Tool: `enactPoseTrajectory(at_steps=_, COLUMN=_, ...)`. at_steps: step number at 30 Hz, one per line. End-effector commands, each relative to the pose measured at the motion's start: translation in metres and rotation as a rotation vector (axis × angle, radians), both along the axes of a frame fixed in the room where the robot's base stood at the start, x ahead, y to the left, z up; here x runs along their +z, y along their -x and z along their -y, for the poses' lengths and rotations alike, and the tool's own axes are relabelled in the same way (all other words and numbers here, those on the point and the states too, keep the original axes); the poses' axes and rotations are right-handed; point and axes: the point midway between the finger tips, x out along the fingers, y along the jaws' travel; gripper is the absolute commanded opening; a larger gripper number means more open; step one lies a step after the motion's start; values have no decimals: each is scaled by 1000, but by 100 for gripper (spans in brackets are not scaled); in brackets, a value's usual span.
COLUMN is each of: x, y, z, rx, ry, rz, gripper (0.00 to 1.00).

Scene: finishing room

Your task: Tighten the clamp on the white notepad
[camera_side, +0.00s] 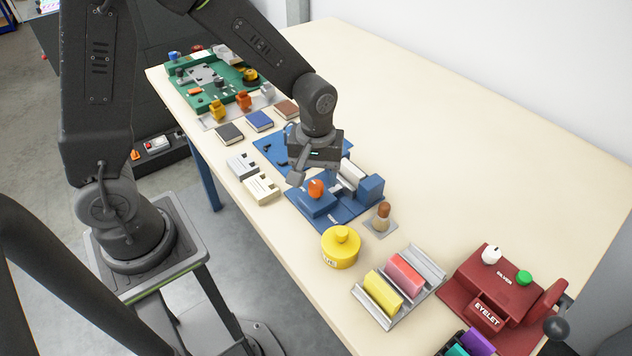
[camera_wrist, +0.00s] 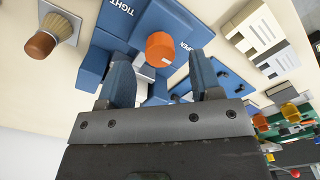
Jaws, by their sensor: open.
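The blue clamp press (camera_side: 369,189) stands mid-table with an orange knob (camera_side: 316,188) on its front block. In the wrist view the knob (camera_wrist: 160,50) sits on a blue block (camera_wrist: 145,22) lettered TIGHT on the left and OPEN on the right. A white piece (camera_side: 352,171), perhaps the white notepad, shows in the press behind my gripper and is partly hidden. My gripper (camera_wrist: 162,78) is open. Its two blue fingers are apart, with the knob just beyond their tips in that view. Whether they touch it I cannot tell. My gripper (camera_side: 318,168) hangs over the press in the side view.
A brush (camera_side: 382,218) and a yellow tin (camera_side: 341,248) stand close to the press. Cream notched blocks (camera_side: 261,188) lie to its left. A grey rack (camera_side: 428,266) and a red eyelet machine (camera_side: 520,307) are at the right front. The table's far side is clear.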

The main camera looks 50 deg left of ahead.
Motion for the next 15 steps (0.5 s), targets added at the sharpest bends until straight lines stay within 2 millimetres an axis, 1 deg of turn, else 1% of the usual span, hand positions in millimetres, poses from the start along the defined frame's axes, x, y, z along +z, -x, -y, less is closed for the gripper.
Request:
enactPoseTrajectory(at_steps=1, x=-8, y=1, z=0, rx=0, ry=-1, rz=-4, gripper=59)
enactPoseTrajectory(at_steps=3, x=-17, y=0, z=0, rx=0, ry=0, rz=-3, gripper=59)
enactPoseTrajectory(at_steps=6, x=-24, y=0, z=0, rx=0, ry=-1, rz=-2, gripper=59)
enactPoseTrajectory(at_steps=10, x=-29, y=0, z=0, rx=0, ry=-1, rz=-1, gripper=59)
enactPoseTrajectory(at_steps=15, x=-29, y=0, z=0, rx=0, ry=0, rz=0, gripper=59)
